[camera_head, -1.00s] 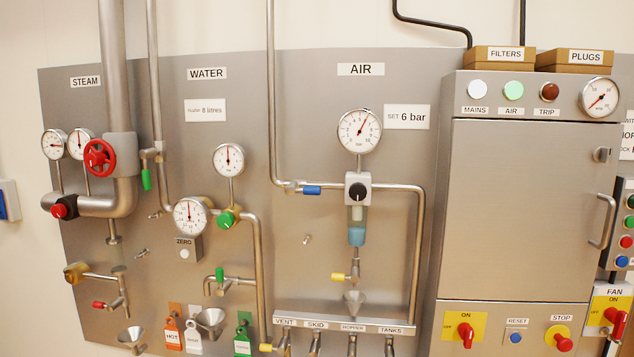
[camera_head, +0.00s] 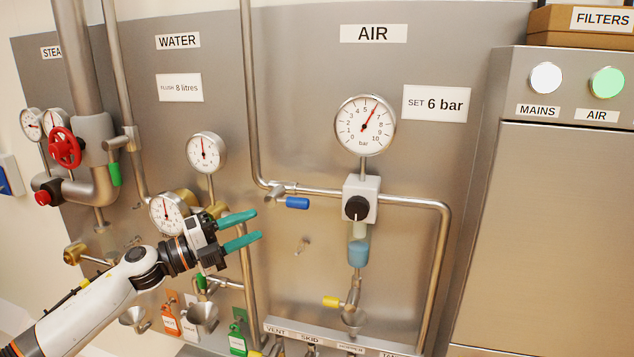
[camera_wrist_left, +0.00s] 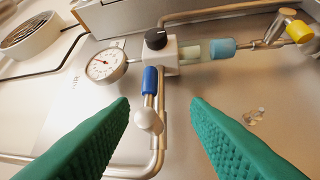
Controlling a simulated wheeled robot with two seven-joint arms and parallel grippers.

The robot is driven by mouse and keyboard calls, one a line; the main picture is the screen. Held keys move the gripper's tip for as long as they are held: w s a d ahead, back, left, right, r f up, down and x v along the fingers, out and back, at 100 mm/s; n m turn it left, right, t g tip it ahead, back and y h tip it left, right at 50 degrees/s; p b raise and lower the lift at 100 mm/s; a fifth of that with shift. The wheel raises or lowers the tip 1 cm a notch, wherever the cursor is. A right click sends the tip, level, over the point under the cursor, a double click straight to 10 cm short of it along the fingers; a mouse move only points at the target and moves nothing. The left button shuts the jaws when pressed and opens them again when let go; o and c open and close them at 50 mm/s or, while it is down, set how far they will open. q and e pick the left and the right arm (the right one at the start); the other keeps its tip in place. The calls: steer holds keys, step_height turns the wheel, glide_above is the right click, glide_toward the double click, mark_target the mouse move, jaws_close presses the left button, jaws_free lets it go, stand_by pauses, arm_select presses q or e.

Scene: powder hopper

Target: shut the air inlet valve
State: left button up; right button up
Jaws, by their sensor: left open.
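The air inlet valve (camera_head: 274,193) sits on the air pipe left of the regulator (camera_head: 361,198). Its blue lever (camera_head: 297,203) points right, roughly along the horizontal pipe. My left gripper (camera_head: 256,225) is open and empty, its green fingers pointing right, left of and a little below the lever in the head view. In the left wrist view the blue lever (camera_wrist_left: 150,80) and the round valve body (camera_wrist_left: 149,120) show in the gap between the open fingers (camera_wrist_left: 160,104), apart from both. My right gripper is not in view.
The air gauge (camera_head: 365,125) above the regulator reads about 6 bar. A water gauge (camera_head: 206,153) and a vertical pipe (camera_head: 247,270) are close to my left gripper. A yellow-handled valve (camera_head: 331,301) sits lower right.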

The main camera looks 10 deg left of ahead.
mark_target(292, 206)
arm_select(q)
steer(key=shift+m+h, duration=0.3)
steer(key=w+d+r+p, duration=0.1)
steer(key=d, duration=0.1)
steer(key=w+d+r+p, duration=0.1)
steer(key=d+r+p, duration=0.1)
steer(key=shift+w, duration=0.2)
steer(key=shift+g, duration=0.3)
steer(key=x, duration=0.2)
steer(key=p+x, duration=0.1)
steer(key=x, duration=0.1)
steer(key=f+p+x, duration=0.1)
steer(key=x, duration=0.1)
steer(key=shift+w, duration=0.2)
steer(key=shift+w+d, duration=0.1)
steer(key=shift+d, duration=0.1)
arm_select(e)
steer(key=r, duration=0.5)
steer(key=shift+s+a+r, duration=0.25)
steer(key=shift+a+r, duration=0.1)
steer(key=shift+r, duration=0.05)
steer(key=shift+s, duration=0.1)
arm_select(q)
jaws_close()
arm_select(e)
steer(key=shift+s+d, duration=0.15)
